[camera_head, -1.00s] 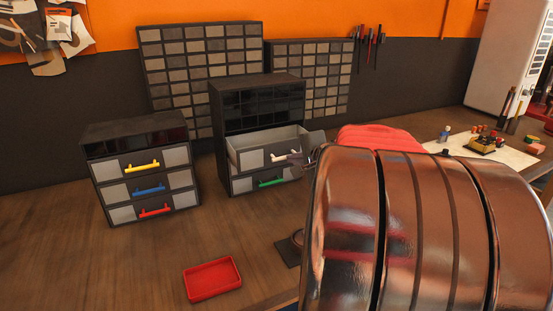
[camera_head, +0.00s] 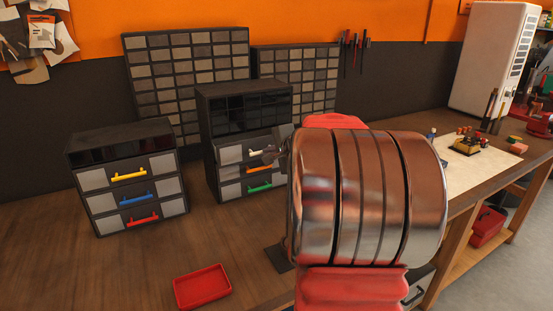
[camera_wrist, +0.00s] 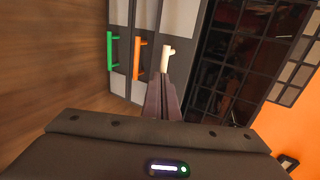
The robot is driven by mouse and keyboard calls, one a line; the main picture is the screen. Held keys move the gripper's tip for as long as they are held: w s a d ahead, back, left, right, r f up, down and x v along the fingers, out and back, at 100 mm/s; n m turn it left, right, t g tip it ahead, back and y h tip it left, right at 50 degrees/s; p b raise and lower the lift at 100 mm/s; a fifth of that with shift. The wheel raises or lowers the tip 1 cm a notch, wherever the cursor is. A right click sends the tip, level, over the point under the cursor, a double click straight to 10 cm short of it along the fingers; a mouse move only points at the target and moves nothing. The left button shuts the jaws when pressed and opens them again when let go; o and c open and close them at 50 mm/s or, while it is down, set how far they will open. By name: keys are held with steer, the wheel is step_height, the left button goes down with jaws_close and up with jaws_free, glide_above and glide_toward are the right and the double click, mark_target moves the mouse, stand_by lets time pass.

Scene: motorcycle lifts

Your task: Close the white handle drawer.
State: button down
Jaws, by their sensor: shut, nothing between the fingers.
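The white handle (camera_head: 262,152) is on the upper drawer (camera_head: 231,154) of the middle black cabinet (camera_head: 243,88). That drawer stands almost in line with the drawers below it; I cannot tell if it is fully flush. My gripper (camera_head: 275,155) is at the drawer's front, beside the white handle, partly hidden by my arm. In the wrist view my gripper's fingers (camera_wrist: 165,90) are shut and empty, with their tips close to the white handle (camera_wrist: 167,58). I cannot tell if they touch the drawer front.
Below are drawers with an orange handle (camera_head: 258,168) and a green handle (camera_head: 259,187). A second cabinet (camera_head: 119,148) with yellow, blue and red handles stands to the left. A red tray (camera_head: 202,287) lies on the bench in front. The bench between them is clear.

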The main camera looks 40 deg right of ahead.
mark_target(261, 148)
steer(key=w, duration=0.1)
steer(key=w+d, duration=0.1)
steer(key=w, duration=0.1)
steer(key=shift+w, duration=0.25)
steer(key=shift+w+d+r, duration=0.1)
steer(key=shift+w, duration=0.05)
steer(key=shift+s, duration=0.25)
steer(key=f+v, duration=0.1)
steer(key=v, duration=1.2)
steer(key=shift+s+a, duration=0.25)
steer(key=shift+s, duration=0.2)
steer(key=shift+r, duration=0.1)
